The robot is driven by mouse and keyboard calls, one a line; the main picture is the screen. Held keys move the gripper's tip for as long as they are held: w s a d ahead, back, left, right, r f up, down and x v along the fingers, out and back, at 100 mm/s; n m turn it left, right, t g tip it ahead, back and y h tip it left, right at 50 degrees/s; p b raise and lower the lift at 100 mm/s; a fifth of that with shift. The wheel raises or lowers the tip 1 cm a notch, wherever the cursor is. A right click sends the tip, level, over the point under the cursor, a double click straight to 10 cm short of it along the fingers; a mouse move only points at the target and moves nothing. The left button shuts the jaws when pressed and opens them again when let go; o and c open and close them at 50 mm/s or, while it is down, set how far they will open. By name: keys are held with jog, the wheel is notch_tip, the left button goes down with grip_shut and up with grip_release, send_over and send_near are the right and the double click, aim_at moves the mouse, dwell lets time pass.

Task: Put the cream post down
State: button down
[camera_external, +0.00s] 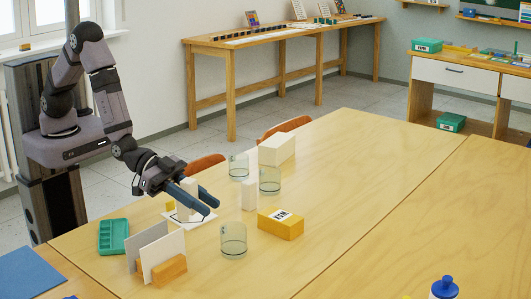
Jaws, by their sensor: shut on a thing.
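My gripper (211,206) reaches over the near left part of the wooden table (340,190), its two dark blue fingers pointing right and down. It is shut on a cream post (188,188), which stands upright between the fingers and is partly hidden by them. Under the post is a white card (205,218) with a dark outline. I cannot tell whether the post's foot touches the card. A second pale post (249,194) stands upright on the table to the right, apart from my gripper.
Clear cups stand nearby: one at the back (238,167), one right (270,180), one in front (233,240). A yellow box (281,224) and a cream block (283,148) lie right. A green tray (113,236) and upright panels (163,252) are left.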

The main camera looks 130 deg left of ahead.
jog(key=shift+r, duration=0.7)
notch_tip(320, 180, up, 5)
jog(key=s+a+n+g+y, duration=0.3)
jog(key=s+a+n+y, duration=0.35)
jog(key=s+a, duration=0.85)
jog(key=shift+g, duration=0.3)
jog(key=shift+s+d+f, duration=0.1)
jog(key=shift+s+f, duration=0.15)
jog(key=shift+f, duration=1.6)
jog(key=shift+s+d+f, duration=0.15)
jog(key=shift+s+f, duration=0.05)
jog(key=shift+f, duration=1.7)
jog(key=shift+s+d+f, duration=0.1)
jog(key=shift+s+f, duration=0.15)
jog(key=shift+f, duration=1.6)
jog(key=shift+f, duration=0.1)
jog(key=shift+f, duration=2)
jog(key=shift+f, duration=0.1)
